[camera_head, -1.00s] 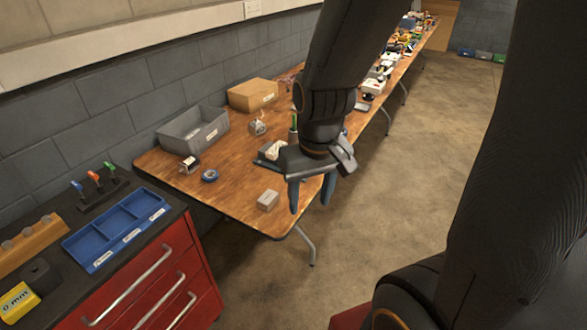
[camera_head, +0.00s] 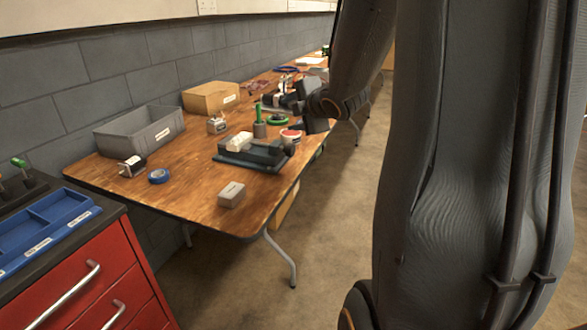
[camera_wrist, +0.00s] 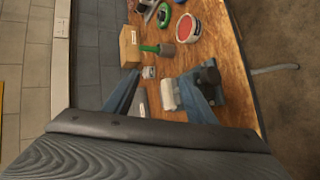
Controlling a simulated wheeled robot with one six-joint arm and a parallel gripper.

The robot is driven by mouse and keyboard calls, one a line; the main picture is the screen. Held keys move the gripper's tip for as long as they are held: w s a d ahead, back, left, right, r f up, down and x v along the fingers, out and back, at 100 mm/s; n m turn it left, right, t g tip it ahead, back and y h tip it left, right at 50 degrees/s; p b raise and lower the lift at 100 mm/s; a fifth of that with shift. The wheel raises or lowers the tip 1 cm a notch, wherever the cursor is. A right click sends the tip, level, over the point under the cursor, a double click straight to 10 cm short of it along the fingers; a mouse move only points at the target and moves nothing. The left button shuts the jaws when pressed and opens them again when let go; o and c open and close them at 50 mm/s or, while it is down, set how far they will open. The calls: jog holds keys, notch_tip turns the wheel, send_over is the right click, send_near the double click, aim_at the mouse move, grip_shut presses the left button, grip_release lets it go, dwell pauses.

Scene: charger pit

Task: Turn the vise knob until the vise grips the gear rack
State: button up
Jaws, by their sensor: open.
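The vise (camera_head: 252,157) is a dark grey-blue tool on the wooden table's near part. Its black knob (camera_head: 289,147) is at its right end. A pale white piece, apparently the gear rack (camera_head: 239,142), sits at the vise's jaws; whether it is gripped I cannot tell. In the wrist view my gripper (camera_wrist: 160,74) is open and empty, its two blue fingers spread. The white piece (camera_wrist: 169,95) shows between the fingers and the black knob (camera_wrist: 208,76) beyond the right finger; the right finger partly hides the vise. My gripper appears apart from the knob.
On the table (camera_head: 185,195) are a grey bin (camera_head: 140,135), a cardboard box (camera_head: 210,98), blue tape (camera_head: 158,176), a grey block (camera_head: 231,194), a green-handled tool in a holder (camera_head: 259,128) and a red-topped tin (camera_head: 291,136). A red cabinet (camera_head: 80,285) stands at left. The floor at right is clear.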

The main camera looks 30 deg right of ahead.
jog(key=w+d+f+n+t+y+b, duration=0.2)
jog(key=w+d+f+n+b, duration=0.1)
jog(key=n+b, duration=0.3)
jog(key=n+y+b, duration=1)
jog(key=n+b, duration=0.8)
jog(key=n, duration=0.2)
send_near(294, 149)
jog(key=w, duration=0.1)
jog(key=shift+g, duration=0.3)
jog(key=shift+s+a+b+x, duration=0.15)
jog(key=shift+b+x, duration=0.3)
jog(key=shift+x, duration=1.6)
jog(key=shift+s+a+b+x, duration=0.15)
jog(key=shift+b+x, duration=0.3)
jog(key=shift+x, duration=1.6)
jog(key=shift+r, duration=0.15)
jog(key=shift+c, duration=0.4)
jog(key=c, duration=0.9)
jog(key=shift+m+p, duration=0.4)
jog(key=shift+m, duration=0.1)
